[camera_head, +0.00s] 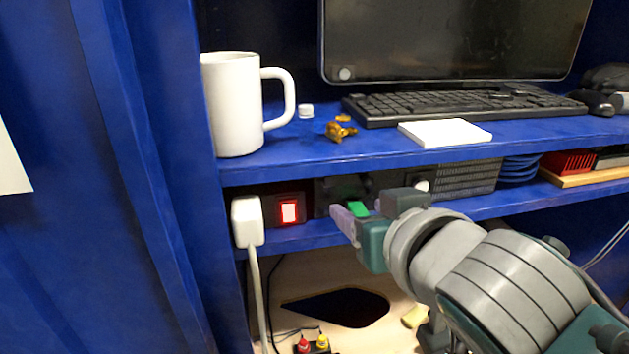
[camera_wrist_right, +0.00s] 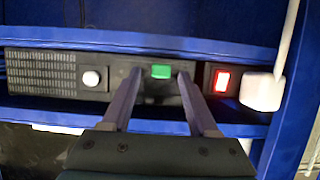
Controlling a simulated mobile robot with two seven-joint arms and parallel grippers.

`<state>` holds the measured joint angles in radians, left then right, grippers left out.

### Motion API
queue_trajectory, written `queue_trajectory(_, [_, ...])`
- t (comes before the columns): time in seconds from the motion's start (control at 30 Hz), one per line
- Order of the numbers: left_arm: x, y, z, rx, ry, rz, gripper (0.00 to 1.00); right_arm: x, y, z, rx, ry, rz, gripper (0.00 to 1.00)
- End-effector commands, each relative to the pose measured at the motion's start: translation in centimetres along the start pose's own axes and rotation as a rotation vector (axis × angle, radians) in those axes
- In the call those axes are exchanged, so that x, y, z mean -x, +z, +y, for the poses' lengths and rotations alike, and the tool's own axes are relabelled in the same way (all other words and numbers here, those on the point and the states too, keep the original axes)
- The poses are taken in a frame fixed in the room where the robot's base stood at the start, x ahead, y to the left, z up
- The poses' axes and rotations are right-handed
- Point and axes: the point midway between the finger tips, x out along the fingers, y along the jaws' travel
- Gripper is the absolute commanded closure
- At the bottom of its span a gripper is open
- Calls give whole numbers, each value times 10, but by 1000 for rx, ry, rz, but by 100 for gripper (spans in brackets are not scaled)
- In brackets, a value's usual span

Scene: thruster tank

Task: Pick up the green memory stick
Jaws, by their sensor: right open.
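The green memory stick (camera_head: 357,209) sticks out of the front of a dark unit (camera_head: 332,187) on the lower blue shelf. It also shows in the right wrist view (camera_wrist_right: 161,72), between the tips of my right gripper's two fingers. My right gripper (camera_wrist_right: 160,78) is open and points at the unit, with a gap to the stick on either side. In the head view my right gripper (camera_head: 358,215) partly covers the unit around the stick. How far the fingertips are from the stick in depth I cannot tell. My left gripper is not in view.
A lit red switch (camera_head: 289,211) and a white plug (camera_head: 247,221) with a cable are left of the stick. The upper shelf (camera_head: 300,160) overhangs closely, with a white mug (camera_head: 233,105), a keyboard (camera_head: 460,103) and a monitor. Below is a board with a dark opening (camera_head: 340,306).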

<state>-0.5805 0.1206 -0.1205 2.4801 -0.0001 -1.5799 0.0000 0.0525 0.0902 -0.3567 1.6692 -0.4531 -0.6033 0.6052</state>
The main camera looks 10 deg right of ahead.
Motion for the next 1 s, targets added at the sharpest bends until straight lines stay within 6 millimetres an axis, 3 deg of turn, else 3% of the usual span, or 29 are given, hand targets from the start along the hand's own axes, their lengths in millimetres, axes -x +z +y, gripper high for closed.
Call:
queue_trajectory(0.27, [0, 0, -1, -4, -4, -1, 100, -2, 0, 0, 0, -1, 1, 41])
queue_trajectory(0.77, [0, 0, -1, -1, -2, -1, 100, -2, 0, 0, 1, 0, 0, 97])
queue_trajectory(1.0, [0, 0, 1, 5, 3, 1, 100, -2, 0, 0, 1, -1, 0, 100])
